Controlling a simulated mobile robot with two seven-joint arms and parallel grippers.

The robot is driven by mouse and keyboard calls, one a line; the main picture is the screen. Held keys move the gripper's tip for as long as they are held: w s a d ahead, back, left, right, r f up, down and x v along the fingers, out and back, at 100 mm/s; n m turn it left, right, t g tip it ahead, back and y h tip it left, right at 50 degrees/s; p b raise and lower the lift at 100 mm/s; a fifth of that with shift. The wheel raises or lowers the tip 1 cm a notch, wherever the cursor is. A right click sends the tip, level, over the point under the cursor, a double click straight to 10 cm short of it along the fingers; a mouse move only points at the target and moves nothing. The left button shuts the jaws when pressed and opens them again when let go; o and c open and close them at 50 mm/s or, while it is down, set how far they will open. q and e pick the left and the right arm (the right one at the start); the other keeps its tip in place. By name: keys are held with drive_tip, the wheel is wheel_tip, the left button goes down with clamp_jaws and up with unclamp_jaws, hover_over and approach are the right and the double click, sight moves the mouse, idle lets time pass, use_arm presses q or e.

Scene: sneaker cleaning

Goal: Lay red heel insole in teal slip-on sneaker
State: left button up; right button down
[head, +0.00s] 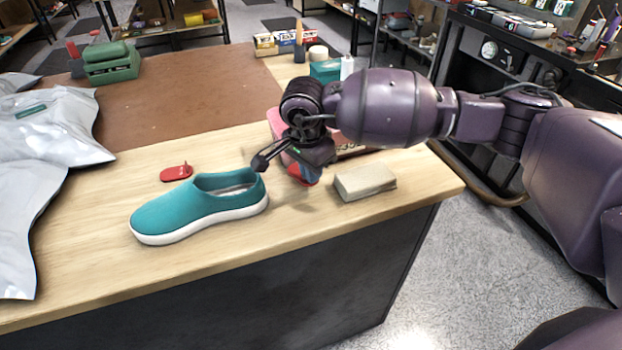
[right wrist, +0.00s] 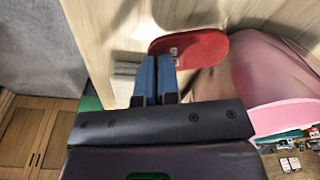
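The teal slip-on sneaker (head: 190,213) stands upright on the wooden table, toe to the left, its opening facing up. One red heel insole (head: 177,173) lies flat on the table just behind the shoe. My right gripper (head: 304,176) is to the right of the shoe's heel, above the table. In the right wrist view its blue fingers (right wrist: 157,76) are close together on the edge of another red heel insole (right wrist: 193,48). That insole shows only partly in the head view, below the gripper. My left gripper is not in view.
A beige block (head: 365,183) lies right of my gripper near the table edge. A pink object (head: 275,122) is partly hidden behind my gripper. Silvery bags (head: 50,130) cover the left side. A brown mat (head: 190,95) lies behind. The wood in front of the shoe is clear.

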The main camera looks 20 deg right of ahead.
wheel_tip(320, 180, up, 4)
drive_tip(key=shift+r, duration=0.1)
drive_tip(key=s, duration=1.9)
drive_tip(key=shift+s+d+f+p, duration=0.25)
drive_tip(key=shift+s+d+p, duration=0.05)
drive_tip(key=shift+d+p, duration=0.05)
